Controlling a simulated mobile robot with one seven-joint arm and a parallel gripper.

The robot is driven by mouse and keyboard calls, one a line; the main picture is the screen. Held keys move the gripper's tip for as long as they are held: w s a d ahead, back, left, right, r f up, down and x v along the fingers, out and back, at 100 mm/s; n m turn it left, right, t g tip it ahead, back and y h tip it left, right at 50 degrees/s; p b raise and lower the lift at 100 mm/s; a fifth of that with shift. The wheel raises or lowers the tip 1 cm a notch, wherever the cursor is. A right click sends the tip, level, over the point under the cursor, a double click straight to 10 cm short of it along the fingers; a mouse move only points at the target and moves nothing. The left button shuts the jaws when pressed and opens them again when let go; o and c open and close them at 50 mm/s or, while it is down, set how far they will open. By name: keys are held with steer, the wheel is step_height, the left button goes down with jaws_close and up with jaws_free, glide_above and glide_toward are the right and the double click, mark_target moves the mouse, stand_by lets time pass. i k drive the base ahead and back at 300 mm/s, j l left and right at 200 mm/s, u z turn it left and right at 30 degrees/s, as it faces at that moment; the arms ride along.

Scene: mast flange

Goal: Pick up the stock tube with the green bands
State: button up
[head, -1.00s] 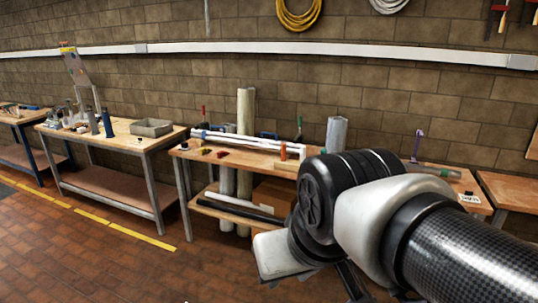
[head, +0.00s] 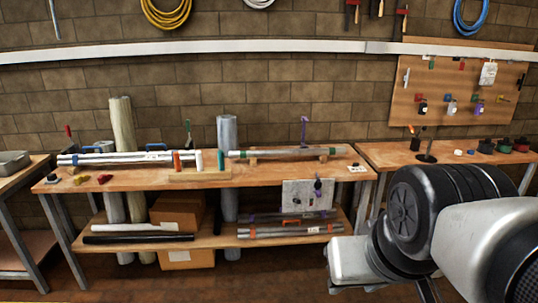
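A long grey stock tube (head: 290,153) with a green band near each end lies level on the middle workbench, right of centre. It appears to rest on small wooden supports. My arm fills the lower right of the head view, in front of the bench and to the right of the tube. The fingers of my gripper do not show, so its opening cannot be seen. No part of my arm touches the tube.
The middle workbench (head: 130,178) also bears a bundle of pale tubes (head: 110,158) at left and a wooden block with coloured upright pieces (head: 200,177). More tubes (head: 290,230) lie on the lower shelf. A purple clamp (head: 304,130) stands behind the green-banded tube.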

mark_target(263, 153)
steer(key=i+j+z, duration=0.15)
steer(key=i+j, duration=0.15)
steer(key=i, duration=0.45)
steer(key=i+j+z, duration=0.15)
steer(key=i+j, duration=0.25)
steer(key=i, duration=0.35)
steer(key=i+j+z, duration=0.15)
steer(key=i+j, duration=0.35)
steer(key=i, duration=0.2)
steer(key=i+j+z, duration=0.15)
steer(key=i+j, duration=0.4)
steer(key=i, duration=0.15)
